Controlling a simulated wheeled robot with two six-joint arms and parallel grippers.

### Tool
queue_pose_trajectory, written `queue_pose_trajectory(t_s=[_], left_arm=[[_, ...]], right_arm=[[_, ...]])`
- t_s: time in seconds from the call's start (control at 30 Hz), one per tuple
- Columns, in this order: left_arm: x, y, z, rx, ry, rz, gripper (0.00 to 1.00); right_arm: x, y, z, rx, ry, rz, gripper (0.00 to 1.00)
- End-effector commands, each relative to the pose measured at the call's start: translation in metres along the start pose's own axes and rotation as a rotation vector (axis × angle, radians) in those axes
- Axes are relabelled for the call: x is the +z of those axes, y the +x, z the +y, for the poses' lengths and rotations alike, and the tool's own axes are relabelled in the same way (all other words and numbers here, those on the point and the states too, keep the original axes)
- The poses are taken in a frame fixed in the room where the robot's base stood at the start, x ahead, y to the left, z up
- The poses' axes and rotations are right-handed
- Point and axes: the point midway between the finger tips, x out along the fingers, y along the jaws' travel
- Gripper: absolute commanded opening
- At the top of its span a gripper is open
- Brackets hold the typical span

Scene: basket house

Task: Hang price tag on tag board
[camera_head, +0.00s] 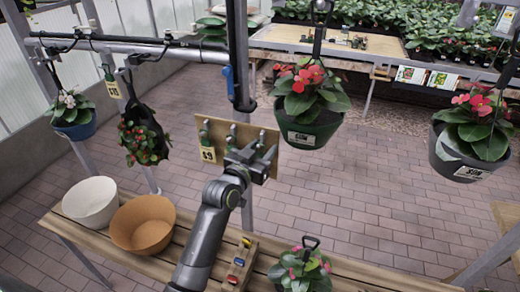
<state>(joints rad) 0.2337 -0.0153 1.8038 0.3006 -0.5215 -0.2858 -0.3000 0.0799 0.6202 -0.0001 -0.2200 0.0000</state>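A wooden tag board (217,127) with several dark pegs hangs on a post in the middle. A yellow-green price tag (208,154) with a number on it hangs at the board's left side. Another yellow tag (113,89) hangs from the rack bar at the upper left. My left gripper (262,155) is up against the front of the board at its lower right, overlapping it in view. Its fingertips are small and partly hidden against the board, so I cannot tell whether they are open or hold a tag. My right gripper is not in view.
A slatted bench (175,240) below holds a white bowl (91,203), a brown bowl (144,224), a wooden block with coloured pieces (240,262) and a potted plant. Potted plants hang at both sides, a red-flowered one (312,108) close right of the board. Paved floor lies beyond.

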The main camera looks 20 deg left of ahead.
Motion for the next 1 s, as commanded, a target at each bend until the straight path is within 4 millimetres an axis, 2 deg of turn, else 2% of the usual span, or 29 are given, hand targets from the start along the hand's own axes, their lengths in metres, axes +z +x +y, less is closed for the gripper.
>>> queue_pose_trajectory(t_s=[0.03,0.67,0.87,1.0], left_arm=[[0.007,0.001,-0.002,-0.002,0.004,-0.017,0.54],[0.008,0.000,-0.003,-0.004,0.008,-0.018,0.54],[0.010,-0.016,-0.002,-0.005,0.007,-0.017,0.54],[0.007,-0.038,-0.001,-0.004,0.007,-0.010,0.54]], right_arm=[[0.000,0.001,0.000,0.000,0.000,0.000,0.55],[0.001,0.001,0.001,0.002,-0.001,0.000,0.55],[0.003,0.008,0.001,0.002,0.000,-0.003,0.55],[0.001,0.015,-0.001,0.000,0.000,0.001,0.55]])
